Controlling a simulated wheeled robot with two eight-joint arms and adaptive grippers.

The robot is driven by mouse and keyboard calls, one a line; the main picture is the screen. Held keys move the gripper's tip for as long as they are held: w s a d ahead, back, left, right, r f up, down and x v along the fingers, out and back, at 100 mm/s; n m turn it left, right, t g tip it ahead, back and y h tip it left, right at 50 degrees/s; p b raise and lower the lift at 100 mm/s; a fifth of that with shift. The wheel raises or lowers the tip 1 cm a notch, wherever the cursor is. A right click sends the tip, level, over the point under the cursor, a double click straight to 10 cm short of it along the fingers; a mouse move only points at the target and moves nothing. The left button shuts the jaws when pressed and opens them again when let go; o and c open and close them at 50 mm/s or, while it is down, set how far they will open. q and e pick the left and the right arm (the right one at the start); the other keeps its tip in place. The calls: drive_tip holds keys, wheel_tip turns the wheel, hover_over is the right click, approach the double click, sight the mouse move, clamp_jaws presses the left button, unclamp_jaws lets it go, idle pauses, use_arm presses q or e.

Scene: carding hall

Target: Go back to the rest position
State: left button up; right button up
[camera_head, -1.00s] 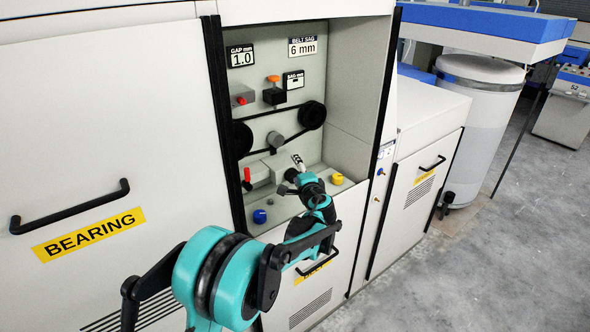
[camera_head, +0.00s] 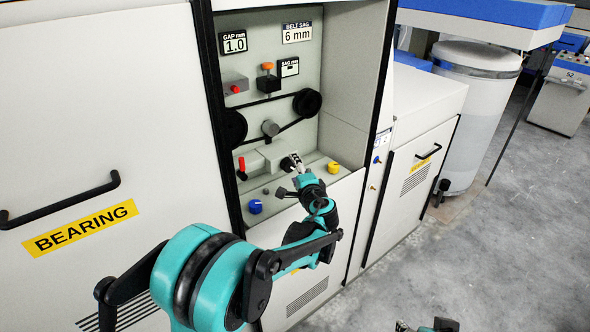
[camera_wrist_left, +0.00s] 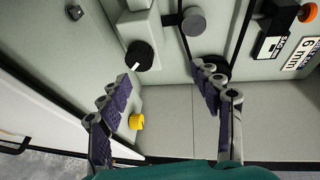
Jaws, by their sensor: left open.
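My left gripper (camera_head: 288,177) is open and empty at the mouth of the machine's recess. Its teal arm comes up from the lower left. A black knob with a white mark (camera_wrist_left: 139,56) lies beyond the fingers in the left wrist view, apart from them. In that view the open fingers (camera_wrist_left: 165,82) show a clear gap with nothing held. A small dark and teal part of what looks like my right gripper (camera_head: 430,326) shows at the bottom edge of the head view. Its fingers are mostly cut off.
The recess has a blue knob (camera_head: 255,206), a yellow knob (camera_head: 333,167), a red lever (camera_head: 242,167) and black belt pulleys (camera_head: 307,102). The BEARING door (camera_head: 60,130) stands left, with a protruding handle. Grey floor (camera_head: 480,260) is open at right.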

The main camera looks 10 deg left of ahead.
use_arm(q)
drive_tip(key=s+a+n+g+h, duration=0.1)
drive_tip(key=s+a+n+g, duration=0.15)
drive_tip(key=s, duration=0.55)
drive_tip(key=s+a+n+g+h, duration=0.1)
drive_tip(key=s+a+n+g, duration=0.15)
drive_tip(key=s, duration=0.65)
drive_tip(key=s+d+f+n+h, duration=0.2)
drive_tip(key=s, duration=0.5)
drive_tip(key=s+d+f+n+g+h, duration=0.1)
drive_tip(key=s+d+f+n+h, duration=0.1)
drive_tip(key=s, duration=0.5)
drive_tip(key=s+d+f+n+h, duration=0.2)
drive_tip(key=s+f, duration=0.1)
drive_tip(key=s, duration=0.4)
drive_tip(key=shift+d+f+g, duration=0.2)
drive_tip(key=shift+f+g, duration=0.1)
drive_tip(key=shift+g, duration=0.1)
